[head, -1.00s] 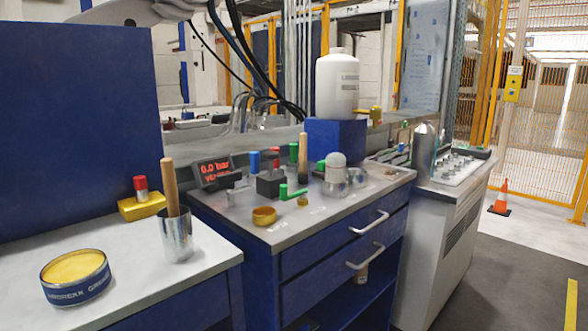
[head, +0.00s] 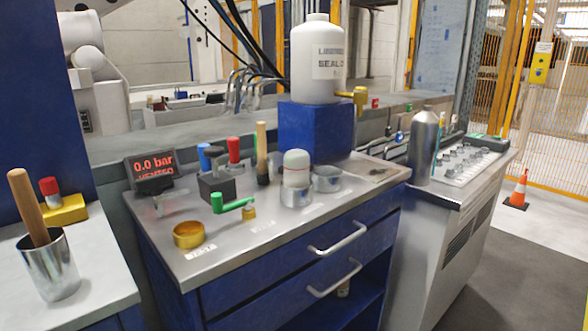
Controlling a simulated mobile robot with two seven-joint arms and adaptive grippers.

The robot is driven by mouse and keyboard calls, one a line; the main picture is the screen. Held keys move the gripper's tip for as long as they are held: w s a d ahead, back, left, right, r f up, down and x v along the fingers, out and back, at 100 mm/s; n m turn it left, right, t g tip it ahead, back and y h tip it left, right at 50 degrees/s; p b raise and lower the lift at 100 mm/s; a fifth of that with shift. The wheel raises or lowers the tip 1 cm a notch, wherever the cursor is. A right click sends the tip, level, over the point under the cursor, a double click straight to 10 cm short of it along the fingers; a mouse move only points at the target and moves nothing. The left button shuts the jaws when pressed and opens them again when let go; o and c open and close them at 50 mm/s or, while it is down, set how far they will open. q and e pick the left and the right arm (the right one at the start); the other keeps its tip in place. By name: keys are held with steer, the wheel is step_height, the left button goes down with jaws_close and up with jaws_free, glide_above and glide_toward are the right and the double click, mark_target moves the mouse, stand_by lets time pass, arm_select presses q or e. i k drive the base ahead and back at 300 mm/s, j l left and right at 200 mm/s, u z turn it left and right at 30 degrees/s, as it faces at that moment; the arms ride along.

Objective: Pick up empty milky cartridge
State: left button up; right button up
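I cannot tell for certain which item is the empty milky cartridge. A whitish round-topped cylinder (head: 296,168) stands upright in a metal holder on the workbench top, right of the middle. A grey metallic cylinder with a narrowed top (head: 422,145) stands upright on the unit at the right. Neither of my grippers shows in the head view.
The blue-drawer workbench (head: 190,268) carries a pressure display (head: 153,170), a brass ring (head: 188,235), a green-handled tool (head: 232,204) and a blue block (head: 316,130) bearing a large white bottle (head: 317,60). A metal cup (head: 47,268) stands left.

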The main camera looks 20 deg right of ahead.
mark_target(296, 162)
steer(key=i+l, duration=0.1)
steer(key=l, duration=0.35)
steer(key=i+l+u, duration=0.1)
steer(key=l, duration=0.3)
steer(key=i+l, duration=0.15)
steer(key=l, duration=0.3)
steer(key=i+l+u, duration=0.1)
steer(key=l, duration=0.35)
steer(key=i+l, duration=0.1)
steer(key=l, duration=0.35)
steer(key=u, duration=0.05)
